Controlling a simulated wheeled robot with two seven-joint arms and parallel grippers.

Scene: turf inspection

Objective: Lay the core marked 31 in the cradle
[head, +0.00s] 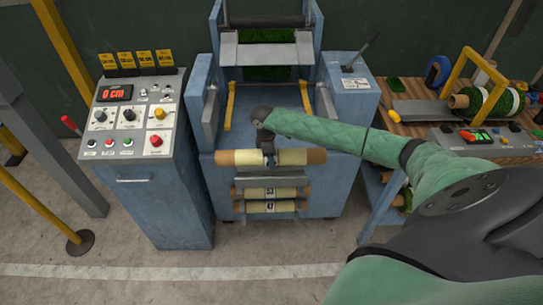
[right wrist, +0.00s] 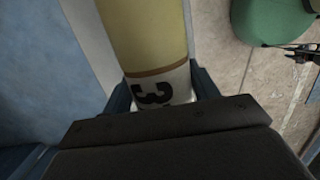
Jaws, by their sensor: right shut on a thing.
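My right gripper (head: 268,156) is shut on a pale yellow core (head: 293,157) with brown ends, in front of the blue machine (head: 230,185). The core lies level from left to right, above the machine's front rack. In the right wrist view, the gripper's fingers (right wrist: 165,90) stand on both sides of the core (right wrist: 148,38). Its white label shows a dark "3"; the rest of the number is hidden. The cradle cannot be told apart for certain; the machine has an open bay with yellow side bars (head: 231,105) behind the core. My left gripper is not in view.
Two more labelled cores, an upper (head: 290,193) and a lower (head: 290,206), lie in the front rack. A control cabinet (head: 150,190) with a "0 cm" display stands at left. A wooden bench (head: 500,152) with a turf roll (head: 495,102) stands at right. The floor in front is clear.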

